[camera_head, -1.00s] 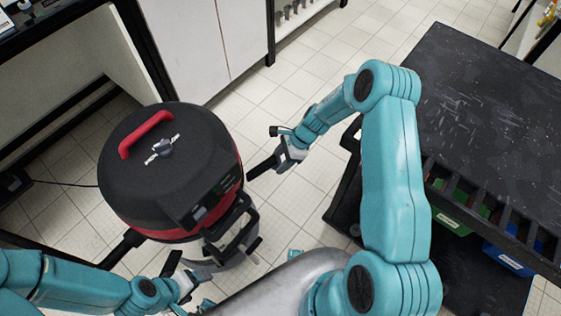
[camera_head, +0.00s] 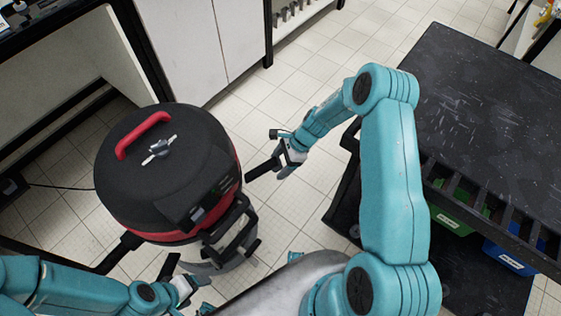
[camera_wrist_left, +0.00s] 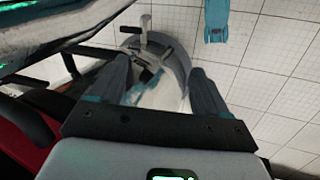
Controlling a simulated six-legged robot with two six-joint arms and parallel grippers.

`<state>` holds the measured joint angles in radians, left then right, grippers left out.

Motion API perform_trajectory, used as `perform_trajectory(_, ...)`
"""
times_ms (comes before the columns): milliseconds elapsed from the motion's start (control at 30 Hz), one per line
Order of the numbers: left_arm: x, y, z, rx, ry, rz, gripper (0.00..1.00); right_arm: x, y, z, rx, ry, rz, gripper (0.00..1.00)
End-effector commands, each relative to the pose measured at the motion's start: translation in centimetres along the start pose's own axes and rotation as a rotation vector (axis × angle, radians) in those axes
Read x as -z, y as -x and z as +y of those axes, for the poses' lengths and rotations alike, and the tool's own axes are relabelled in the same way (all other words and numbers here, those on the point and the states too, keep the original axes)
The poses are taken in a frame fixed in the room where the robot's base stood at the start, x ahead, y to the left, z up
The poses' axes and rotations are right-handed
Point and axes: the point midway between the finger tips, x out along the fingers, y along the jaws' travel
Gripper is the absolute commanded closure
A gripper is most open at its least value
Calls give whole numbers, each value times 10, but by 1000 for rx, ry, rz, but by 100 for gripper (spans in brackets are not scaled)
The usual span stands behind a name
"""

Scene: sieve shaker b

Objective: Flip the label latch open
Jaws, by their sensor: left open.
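The shaker (camera_head: 130,185) is a round black drum with a red band, a red handle (camera_head: 143,134) and a silver wing piece (camera_head: 160,149) on its lid. A dark box (camera_head: 198,205) sits on its near right side. I cannot make out a label latch for certain. My left gripper (camera_head: 186,288) is low in front of the shaker, open. The left wrist view shows its fingers (camera_wrist_left: 160,68) apart, with a grey curved rim (camera_wrist_left: 178,58) and a metal lever (camera_wrist_left: 147,45) beyond them. My right gripper (camera_head: 277,160) hangs right of the shaker, apart from it; its opening is unclear.
A black cart top (camera_head: 490,110) with green (camera_head: 450,220) and blue (camera_head: 508,260) bins stands on the right. White cabinets (camera_head: 205,40) stand behind the shaker. Tiled floor (camera_head: 300,210) is clear between shaker and cart.

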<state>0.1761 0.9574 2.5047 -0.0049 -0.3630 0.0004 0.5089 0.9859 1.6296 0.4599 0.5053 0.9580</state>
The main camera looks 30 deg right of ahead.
Motion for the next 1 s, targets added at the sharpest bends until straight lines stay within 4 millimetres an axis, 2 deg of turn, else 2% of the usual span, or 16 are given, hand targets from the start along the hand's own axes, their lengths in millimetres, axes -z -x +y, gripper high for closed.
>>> perform_trajectory(167,0,0,0,0,0,0,24,0,2,-1,2,0,0,28)
perform_trajectory(267,0,2,1,0,0,0,24,0,10,-1,3,0,0,28)
perform_trajectory(367,0,6,2,0,0,0,24,-1,29,-2,6,1,2,28)
perform_trajectory(700,0,18,6,0,0,0,24,0,118,-1,5,-1,1,28)
perform_trajectory(833,0,20,7,0,0,0,24,-1,143,0,4,0,1,28)
perform_trajectory(1000,0,22,8,0,0,0,24,0,160,0,2,-1,1,28)
